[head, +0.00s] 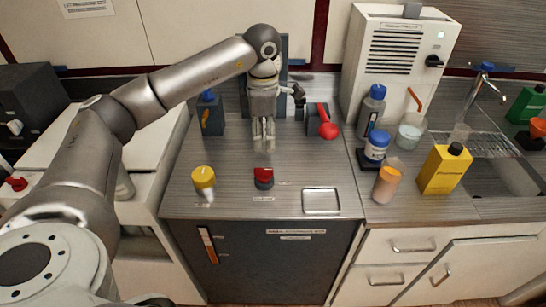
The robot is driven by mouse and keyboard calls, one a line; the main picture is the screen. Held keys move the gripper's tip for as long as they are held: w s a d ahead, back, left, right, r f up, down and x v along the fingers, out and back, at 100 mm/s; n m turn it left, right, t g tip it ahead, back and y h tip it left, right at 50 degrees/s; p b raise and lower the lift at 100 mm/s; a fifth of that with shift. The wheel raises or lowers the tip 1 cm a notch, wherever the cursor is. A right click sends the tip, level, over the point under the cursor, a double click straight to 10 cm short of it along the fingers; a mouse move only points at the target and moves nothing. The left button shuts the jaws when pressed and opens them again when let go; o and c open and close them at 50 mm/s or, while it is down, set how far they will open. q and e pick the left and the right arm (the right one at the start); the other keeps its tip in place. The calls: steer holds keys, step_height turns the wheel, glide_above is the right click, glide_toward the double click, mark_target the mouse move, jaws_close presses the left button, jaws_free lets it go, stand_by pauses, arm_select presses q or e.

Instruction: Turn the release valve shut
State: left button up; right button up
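My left gripper (263,147) hangs fingers down over the back middle of the grey worktop. Its fingers look close together, but I cannot tell whether they are shut; nothing shows between them. A dark fixture with a red lever (327,124) stands to the right of the gripper, apart from it. A dark block with an orange handle (207,117) and a blue top stands to its left. I cannot tell which of these is the release valve. A dark upright panel (283,55) behind the gripper is largely hidden by my arm. My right gripper is out of view.
A yellow-capped jar (203,182), a red-capped jar (264,178) and a metal tray (321,201) sit along the worktop's front. Bottles, cups and a yellow container (444,170) stand right, below a white machine (394,62). A sink (510,175) lies far right.

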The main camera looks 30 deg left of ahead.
mark_target(264, 169)
arm_select(q)
steer(key=f, duration=0.1)
steer(key=s+f, duration=0.1)
steer(key=f, duration=0.1)
steer(key=shift+s+p, duration=0.2)
steer(key=shift+p, duration=0.15)
step_height(264, 169, down, 3)
steer(key=shift+w+f+p, duration=0.15)
steer(key=shift+p, duration=0.15)
steer(key=shift+w+f+p, duration=0.1)
steer(key=shift+f+p, duration=0.2)
steer(key=shift+f, duration=1.7)
steer(key=shift+c, duration=0.5)
jaws_close()
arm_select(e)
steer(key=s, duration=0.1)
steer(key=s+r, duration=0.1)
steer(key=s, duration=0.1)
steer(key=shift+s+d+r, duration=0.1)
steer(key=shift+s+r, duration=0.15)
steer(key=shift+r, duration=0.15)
